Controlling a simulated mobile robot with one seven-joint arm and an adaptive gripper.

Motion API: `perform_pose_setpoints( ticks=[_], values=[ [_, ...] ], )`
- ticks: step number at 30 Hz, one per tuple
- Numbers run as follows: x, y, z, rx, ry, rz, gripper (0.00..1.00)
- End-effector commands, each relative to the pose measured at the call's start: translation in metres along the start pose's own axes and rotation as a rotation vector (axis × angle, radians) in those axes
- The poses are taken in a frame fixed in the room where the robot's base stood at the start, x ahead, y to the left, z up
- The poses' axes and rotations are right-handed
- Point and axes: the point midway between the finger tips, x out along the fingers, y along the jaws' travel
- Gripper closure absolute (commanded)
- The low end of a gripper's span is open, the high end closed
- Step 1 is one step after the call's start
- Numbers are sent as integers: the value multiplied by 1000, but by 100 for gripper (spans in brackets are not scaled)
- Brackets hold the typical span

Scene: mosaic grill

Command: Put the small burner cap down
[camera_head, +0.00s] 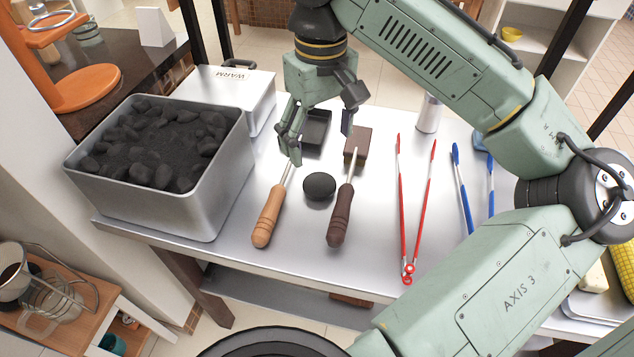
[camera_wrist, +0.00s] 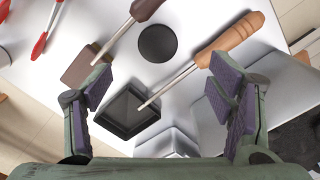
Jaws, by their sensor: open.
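A round black disc, which looks like the small burner cap (camera_head: 319,186), lies on the steel table (camera_head: 285,245) between two wooden-handled tools. In the wrist view the cap (camera_wrist: 157,43) lies flat near the top middle, apart from the fingers. My gripper (camera_head: 320,138) is open, with nothing between its fingers. It hangs above the table behind the cap, over a black square tray. The wrist view shows both fingers (camera_wrist: 160,90) spread wide, with the black square tray (camera_wrist: 127,110) between and below them.
A light-handled tool (camera_head: 268,217) and a dark-handled tool (camera_head: 340,217) flank the cap. A metal bin of charcoal (camera_head: 185,207) and a box marked WARM (camera_head: 262,92) stand left. Red tongs (camera_head: 403,225) and blue tongs (camera_head: 463,195) lie right. Bare table lies in front of the cap.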

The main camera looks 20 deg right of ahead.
Motion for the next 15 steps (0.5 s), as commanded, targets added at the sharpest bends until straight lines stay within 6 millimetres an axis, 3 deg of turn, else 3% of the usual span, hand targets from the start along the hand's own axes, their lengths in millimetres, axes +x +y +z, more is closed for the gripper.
perform_pose_setpoints(
  ticks=[5,15],
  values=[
    [4,0,2,-138,1,0,24],
    [50,0,2,-151,0,0,24]
  ],
)
